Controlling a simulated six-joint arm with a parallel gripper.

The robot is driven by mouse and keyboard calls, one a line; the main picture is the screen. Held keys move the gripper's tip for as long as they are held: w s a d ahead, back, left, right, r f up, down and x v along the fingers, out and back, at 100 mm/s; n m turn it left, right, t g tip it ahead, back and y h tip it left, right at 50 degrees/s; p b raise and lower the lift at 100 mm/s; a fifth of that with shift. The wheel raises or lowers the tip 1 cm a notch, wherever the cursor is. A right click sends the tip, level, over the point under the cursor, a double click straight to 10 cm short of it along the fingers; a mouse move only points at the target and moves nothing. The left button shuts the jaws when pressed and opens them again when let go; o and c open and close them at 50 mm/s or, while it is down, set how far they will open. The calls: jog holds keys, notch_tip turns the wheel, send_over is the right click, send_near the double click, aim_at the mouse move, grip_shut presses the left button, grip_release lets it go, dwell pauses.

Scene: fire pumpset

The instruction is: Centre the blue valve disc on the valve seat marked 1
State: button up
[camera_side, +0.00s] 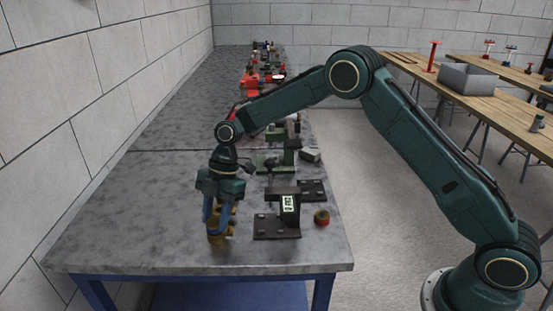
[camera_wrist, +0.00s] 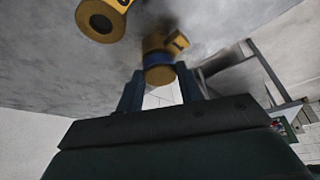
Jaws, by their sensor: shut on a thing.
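My gripper (camera_side: 216,222) points down near the front of the grey bench, its fingers close together on a part. In the wrist view, my gripper (camera_wrist: 160,88) has its two fingers on either side of a piece with a blue band, which I take for the blue valve disc (camera_wrist: 158,60). Yellow shows on both sides of the band. A yellow body (camera_wrist: 158,42) lies just beyond it; whether they touch, I cannot tell. A second yellow body with a dark round opening (camera_wrist: 102,20) is beside it. In the side view, yellow parts (camera_side: 217,237) show at the fingertips. No seat number is readable.
A dark stand with a white label (camera_side: 289,204) on a black base plate (camera_side: 277,228) is close to the right of my gripper. A small red and green round item (camera_side: 321,217) lies near the right edge. Green equipment (camera_side: 284,150) stands behind. The bench's left front is clear.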

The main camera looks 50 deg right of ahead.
jog(key=shift+f, duration=0.3)
dwell(1.1)
jog(key=o, duration=1.2)
jog(key=shift+v, duration=6.95)
jog(key=shift+s+r, duration=0.1)
